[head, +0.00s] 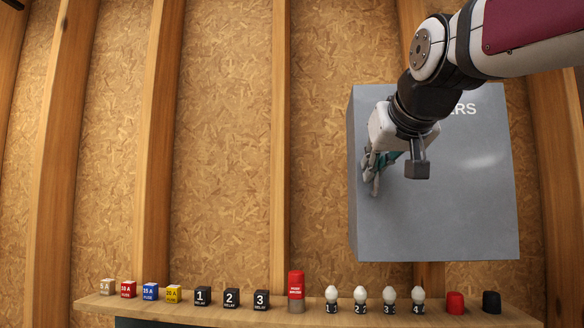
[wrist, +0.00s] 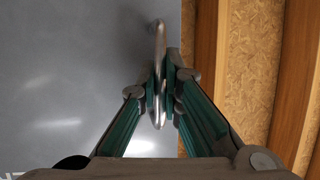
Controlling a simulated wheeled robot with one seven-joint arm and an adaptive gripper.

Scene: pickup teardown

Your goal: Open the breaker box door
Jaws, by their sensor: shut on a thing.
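The grey breaker box (head: 465,205) hangs on the wall at the right in the head view, with white letters "ERS" showing beside my arm. Its door (wrist: 75,75) looks flush with the box, with no gap that I can see. A shiny metal bar handle (wrist: 160,45) stands off the door near its edge in the wrist view. My gripper (wrist: 165,92) is shut on this handle, one finger on each side of it. In the head view my gripper (head: 374,172) is at the left edge of the box, and my arm hides part of the box front.
A wooden shelf (head: 240,318) runs below the box. It holds coloured fuses (head: 150,291), black relays (head: 231,298), a red-topped cylinder (head: 296,284), several white bulbs (head: 360,295), and red and black caps (head: 455,302). The wall left of the box is clear.

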